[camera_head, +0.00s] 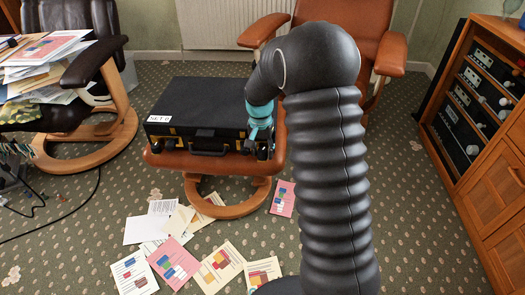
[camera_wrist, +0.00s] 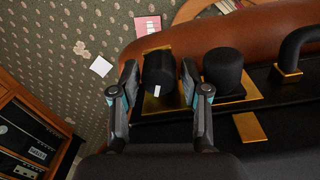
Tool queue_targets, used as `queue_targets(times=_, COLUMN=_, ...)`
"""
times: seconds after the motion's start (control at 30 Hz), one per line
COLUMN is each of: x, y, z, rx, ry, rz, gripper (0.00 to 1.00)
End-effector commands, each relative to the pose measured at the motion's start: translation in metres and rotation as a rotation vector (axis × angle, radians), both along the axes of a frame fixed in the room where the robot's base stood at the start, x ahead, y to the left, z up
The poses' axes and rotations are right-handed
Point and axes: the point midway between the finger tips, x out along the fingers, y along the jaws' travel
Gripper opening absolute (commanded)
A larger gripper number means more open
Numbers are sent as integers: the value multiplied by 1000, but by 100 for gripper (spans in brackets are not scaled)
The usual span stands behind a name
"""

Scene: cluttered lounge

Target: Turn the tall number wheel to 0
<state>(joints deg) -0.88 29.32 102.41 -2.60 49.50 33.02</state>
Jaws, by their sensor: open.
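A black case (camera_head: 195,105) with a white "SET II" label lies on a brown footstool. In the wrist view, two black wheels sit on gold plates on the case's front. One wheel (camera_wrist: 158,68) stands between the fingertips of my gripper (camera_wrist: 160,72) and carries a small white mark. The other wheel (camera_wrist: 223,68) is to its right, outside the fingers. I cannot tell for certain which is taller, and no numbers are readable. My gripper is open, with a finger on each side of the left wheel; contact is unclear. In the head view, my gripper (camera_head: 258,146) is at the case's front right.
The case's black handle (camera_wrist: 298,48) and a gold fitting (camera_wrist: 249,127) are right of the wheels. The brown footstool (camera_head: 165,157) stands before a brown armchair (camera_head: 395,50). Papers (camera_head: 173,262) litter the carpet. A wooden cabinet (camera_head: 490,110) stands at right.

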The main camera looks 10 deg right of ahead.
Motion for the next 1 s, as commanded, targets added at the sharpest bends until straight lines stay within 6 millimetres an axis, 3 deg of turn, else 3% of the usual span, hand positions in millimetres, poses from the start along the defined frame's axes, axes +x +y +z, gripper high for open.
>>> queue_targets(times=0.2, x=0, y=0, z=0, rx=0, ry=0, rz=0, gripper=46)
queue_targets(times=0.4, x=0, y=0, z=0, rx=0, ry=0, rz=0, gripper=0)
queue_targets(times=0.63, x=0, y=0, z=0, rx=0, ry=0, rz=53, gripper=0)
queue_targets(times=1.0, x=0, y=0, z=0, rx=0, ry=0, rz=372, gripper=0)
